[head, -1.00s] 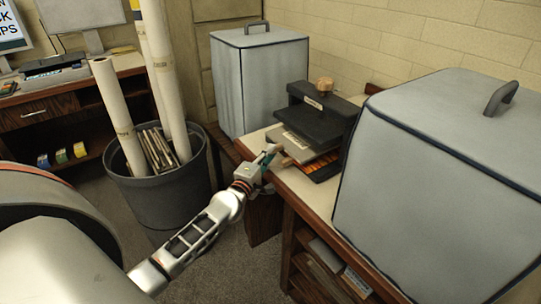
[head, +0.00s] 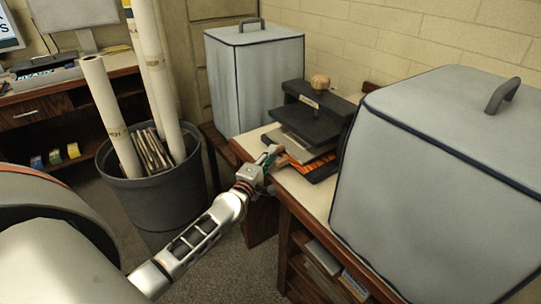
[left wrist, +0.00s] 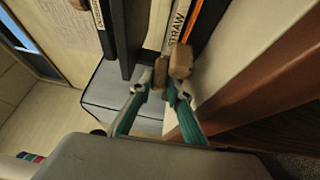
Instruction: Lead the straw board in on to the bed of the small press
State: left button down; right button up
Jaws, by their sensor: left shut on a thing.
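The small press (head: 312,115) is black with a round wooden knob (head: 320,82) on top and stands on the pale worktop against the wall. The straw board (head: 303,151) is a flat greyish sheet below the press's dark plate and above an orange layer (head: 318,168); its front part sticks out. Its edge label reads STRAW in the left wrist view (left wrist: 177,22). My left gripper (head: 272,154) is at the worktop's front edge, shut on a tan piece (left wrist: 180,60) at the board's front. Its teal fingers show in the left wrist view (left wrist: 158,100). How far the board reaches inside is hidden.
Grey covered boxes stand behind left (head: 255,80) and close on the right (head: 440,180) of the press. A dark bin (head: 160,205) with paper rolls stands left of the arm. Open shelves (head: 320,265) lie under the worktop (head: 250,138).

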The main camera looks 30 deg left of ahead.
pick_arm(q)
jog(key=shift+f, duration=0.2)
dwell(0.5)
jog(key=c, duration=1.8)
grip_release()
jog(key=shift+c, duration=0.2)
jog(key=shift+f, duration=0.15)
jog(key=shift+s, duration=0.1)
jog(key=shift+s+d+f, duration=0.1)
jog(key=shift+s+f, duration=0.05)
jog(key=shift+s, duration=0.05)
jog(key=s, duration=0.7)
jog(key=s+d, duration=0.1)
jog(key=s, duration=0.3)
jog(key=shift+s+d, duration=0.1)
jog(key=shift+s, duration=0.1)
